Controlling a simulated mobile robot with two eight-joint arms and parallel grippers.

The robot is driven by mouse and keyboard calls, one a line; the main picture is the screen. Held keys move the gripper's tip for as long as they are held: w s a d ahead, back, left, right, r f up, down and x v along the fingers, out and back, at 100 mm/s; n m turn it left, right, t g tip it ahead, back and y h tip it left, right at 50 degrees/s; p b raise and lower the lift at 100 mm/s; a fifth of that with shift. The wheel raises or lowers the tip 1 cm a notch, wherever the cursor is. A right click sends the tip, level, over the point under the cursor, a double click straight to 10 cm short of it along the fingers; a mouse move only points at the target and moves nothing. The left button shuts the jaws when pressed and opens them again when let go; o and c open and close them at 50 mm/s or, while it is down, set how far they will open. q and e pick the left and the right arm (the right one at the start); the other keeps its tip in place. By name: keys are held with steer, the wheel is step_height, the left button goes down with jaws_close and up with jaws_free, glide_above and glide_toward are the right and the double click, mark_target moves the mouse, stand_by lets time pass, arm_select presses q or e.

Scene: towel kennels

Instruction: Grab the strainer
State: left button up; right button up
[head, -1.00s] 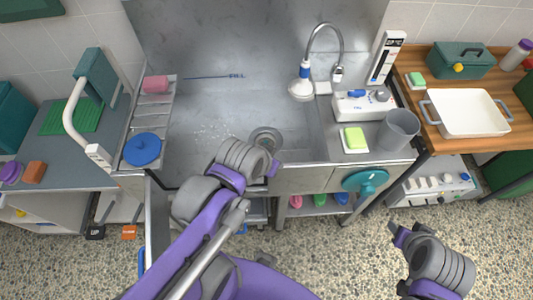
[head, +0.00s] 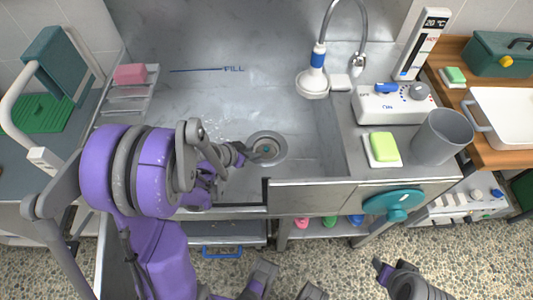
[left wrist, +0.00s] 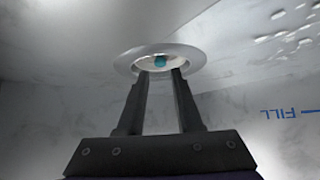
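The strainer (head: 266,149) is a round metal piece with a small teal knob in the middle, set in the floor of the steel sink. In the left wrist view the strainer (left wrist: 160,61) shows as a pale ring with the teal knob at its centre. My left gripper (head: 243,153) is low in the sink just left of the strainer. In the wrist view the two dark fingers (left wrist: 159,77) stand apart with nothing between them and point at the knob; I cannot tell whether they touch the ring. My right gripper (head: 384,272) is at the bottom right, away from the sink, its opening unclear.
The sink's front wall (head: 310,197) stands close to my left arm. A faucet (head: 315,80) hangs over the back right. A green sponge (head: 383,146) and grey cup (head: 441,136) stand on the right ledge. A pink sponge (head: 130,73) lies on the left rack.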

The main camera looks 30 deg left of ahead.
mark_target(264, 156)
arm_select(q)
steer(key=b+x, duration=0.1)
steer(key=x, duration=0.7)
steer(key=shift+w+f, duration=0.15)
jaws_close()
